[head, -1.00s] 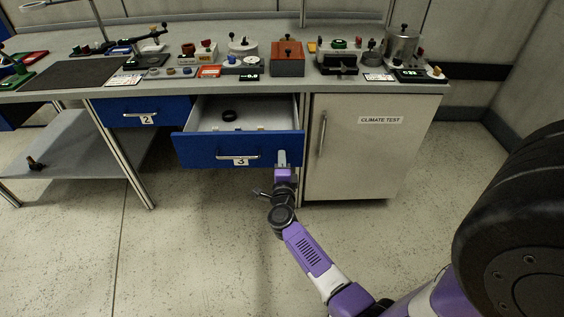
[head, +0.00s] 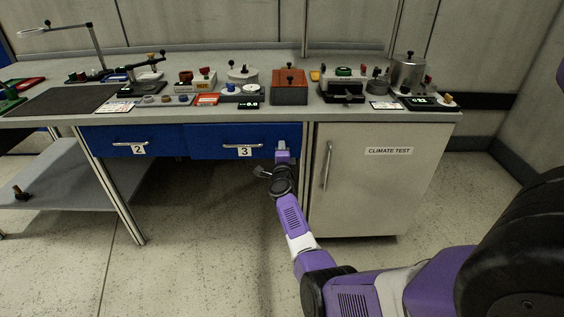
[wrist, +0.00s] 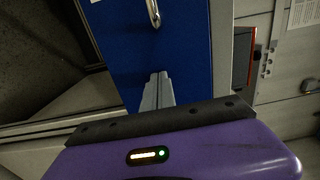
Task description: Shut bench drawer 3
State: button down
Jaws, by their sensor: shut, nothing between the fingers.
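Drawer 3 (head: 226,134) is a blue drawer front with a silver handle (head: 244,146) and a "3" label, under the bench top. In the head view its front lies level with drawer 2 (head: 132,141) beside it, and its inside is hidden. My gripper (head: 282,148) is at the right end of the drawer 3 front, right of the handle, with its fingers shut and empty. In the wrist view the shut fingers (wrist: 157,90) point at the blue front (wrist: 185,60), seemingly touching it or very close. The handle shows at the top (wrist: 153,14).
The bench top (head: 330,108) above holds several instruments, with an orange box (head: 289,88) above my gripper. A white climate test cabinet (head: 370,180) stands right of the drawer. A lower shelf (head: 60,180) is at left. The floor in front is clear.

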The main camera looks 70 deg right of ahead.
jog(key=b+x, duration=0.1)
jog(key=x, duration=0.1)
jog(key=shift+w+d+r, duration=0.15)
jog(key=shift+d, duration=0.15)
dwell(0.4)
